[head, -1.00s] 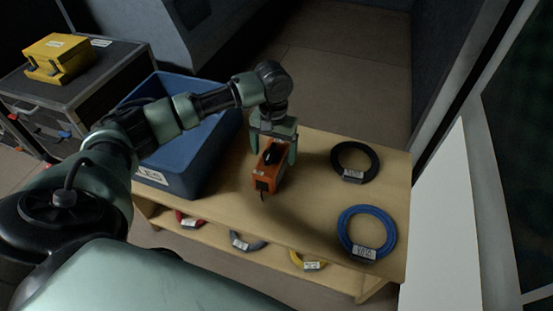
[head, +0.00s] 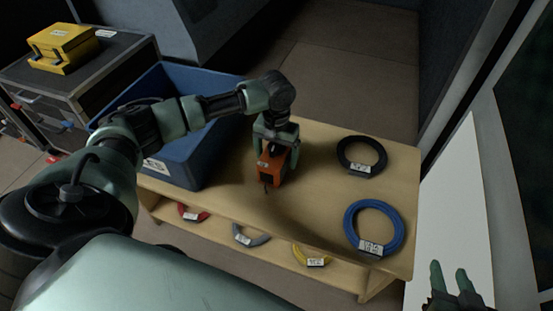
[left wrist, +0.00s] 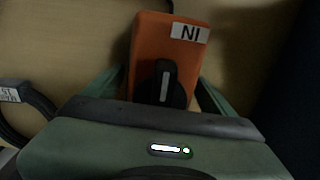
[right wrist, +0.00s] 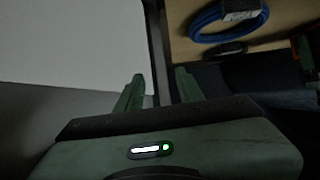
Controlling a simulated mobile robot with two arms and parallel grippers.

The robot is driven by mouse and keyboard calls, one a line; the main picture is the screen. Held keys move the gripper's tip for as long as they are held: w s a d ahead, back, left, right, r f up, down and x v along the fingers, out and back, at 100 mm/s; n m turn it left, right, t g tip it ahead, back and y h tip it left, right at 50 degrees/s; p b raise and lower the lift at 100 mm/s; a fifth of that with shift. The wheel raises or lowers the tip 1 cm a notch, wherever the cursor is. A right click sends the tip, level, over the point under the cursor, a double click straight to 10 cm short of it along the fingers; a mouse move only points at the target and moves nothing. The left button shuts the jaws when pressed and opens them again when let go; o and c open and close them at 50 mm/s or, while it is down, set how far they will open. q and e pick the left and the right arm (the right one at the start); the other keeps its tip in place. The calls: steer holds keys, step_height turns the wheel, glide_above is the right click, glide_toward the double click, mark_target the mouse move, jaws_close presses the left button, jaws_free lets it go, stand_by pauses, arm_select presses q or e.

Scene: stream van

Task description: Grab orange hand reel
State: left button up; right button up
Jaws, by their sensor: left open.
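The orange hand reel (head: 270,167) stands on the wooden table near the blue crate. It has a black crank and a white label, and also shows in the left wrist view (left wrist: 150,40). My left gripper (head: 277,148) reaches down over it from above. Its fingers are open, one on each side of the reel, in the left wrist view (left wrist: 160,90). Whether they touch the reel is unclear. My right gripper (head: 450,272) is open and empty at the lower right, and its spread fingers show in the right wrist view (right wrist: 159,82).
A black cable coil (head: 342,158) and a blue cable coil (head: 350,226) lie on the table's (head: 315,205) right side. The blue crate (head: 215,80) stands at the left. Red, grey and yellow coils lie on the lower shelf. A white panel (head: 450,200) stands right of the table.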

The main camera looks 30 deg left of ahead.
arm_select(q)
steer(key=c, duration=1.8)
jaws_close()
steer(key=shift+r, duration=0.1)
